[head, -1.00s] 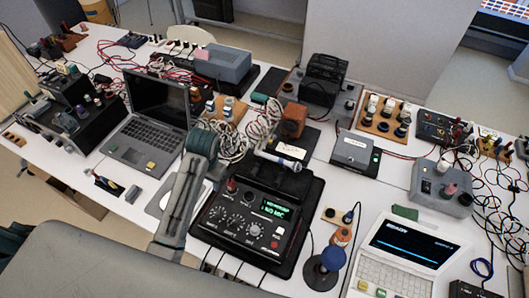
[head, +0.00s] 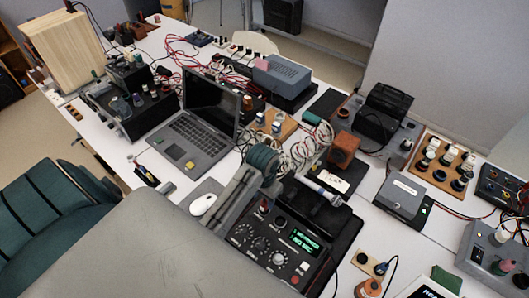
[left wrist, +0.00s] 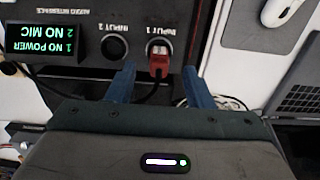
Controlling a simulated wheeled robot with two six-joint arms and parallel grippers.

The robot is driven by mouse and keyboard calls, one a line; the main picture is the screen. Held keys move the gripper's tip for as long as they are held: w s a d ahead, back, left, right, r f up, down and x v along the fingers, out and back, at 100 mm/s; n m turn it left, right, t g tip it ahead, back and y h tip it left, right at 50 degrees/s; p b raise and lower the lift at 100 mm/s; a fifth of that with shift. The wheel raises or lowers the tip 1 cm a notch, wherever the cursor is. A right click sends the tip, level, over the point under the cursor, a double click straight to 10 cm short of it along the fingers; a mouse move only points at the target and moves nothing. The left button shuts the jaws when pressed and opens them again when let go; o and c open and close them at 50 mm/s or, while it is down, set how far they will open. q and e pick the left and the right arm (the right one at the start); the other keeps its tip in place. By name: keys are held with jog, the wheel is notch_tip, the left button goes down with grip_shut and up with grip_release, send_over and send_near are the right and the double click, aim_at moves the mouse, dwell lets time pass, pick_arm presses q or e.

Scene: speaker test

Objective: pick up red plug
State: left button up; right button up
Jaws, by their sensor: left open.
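The red plug (left wrist: 159,68) sits in the INPUT 1 socket of the black audio interface (left wrist: 70,72), with a dark cable below it in the left wrist view. In the head view the same audio interface (head: 262,258) stands at lower centre, its green display reading NO MIC. My left gripper (left wrist: 160,84) is open, its two blue fingers apart on either side of the plug in the picture. I cannot tell whether they touch it. My left arm partly covers the interface's left side in the head view. My right gripper is not in view.
A white mouse (head: 204,204) lies left of my arm, with a laptop (head: 188,143) behind it. A microphone (head: 322,191) lies behind the interface. A grey box (head: 401,195) stands to the right. Loose cables crowd the table behind.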

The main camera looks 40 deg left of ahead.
aim_at(264, 201)
pick_arm(q)
jog(key=shift+w+d+f+p, duration=0.15)
jog(key=shift+f+p, duration=0.55)
jog(key=shift+f, duration=1.45)
grip_shut()
jog(key=shift+r, duration=0.15)
